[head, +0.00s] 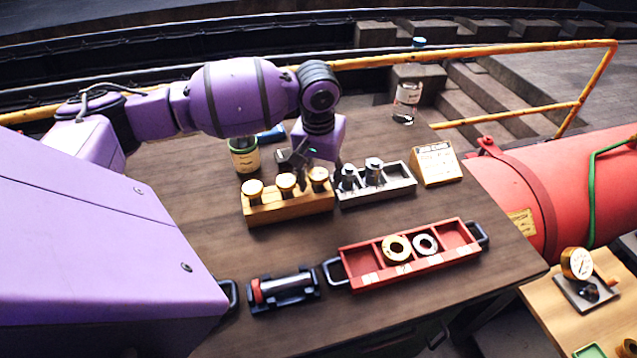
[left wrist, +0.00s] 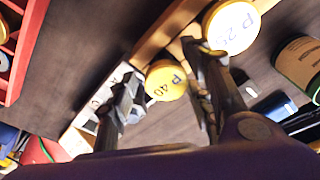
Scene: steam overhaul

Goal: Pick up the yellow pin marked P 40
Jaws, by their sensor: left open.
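The yellow pin marked P 40 (left wrist: 165,82) has a round yellow head and shows between the two fingers of my left gripper (left wrist: 160,64) in the left wrist view. In the head view it appears to be the right-hand pin (head: 318,174) of the wooden block (head: 290,207). My left gripper (head: 311,165) is open and points down over that end of the block. Whether the fingers touch the pin cannot be told. Another yellow pin (left wrist: 231,27), its mark partly covered by a finger, stands beside it. My right gripper is not in view.
A grey tray (head: 390,193) with metal parts adjoins the block's right end. A labelled can (head: 244,156) stands behind the block. A red tray (head: 460,238) with two rings lies in front, beside a black holder (head: 284,290). A yellow sign (head: 437,165) stands right.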

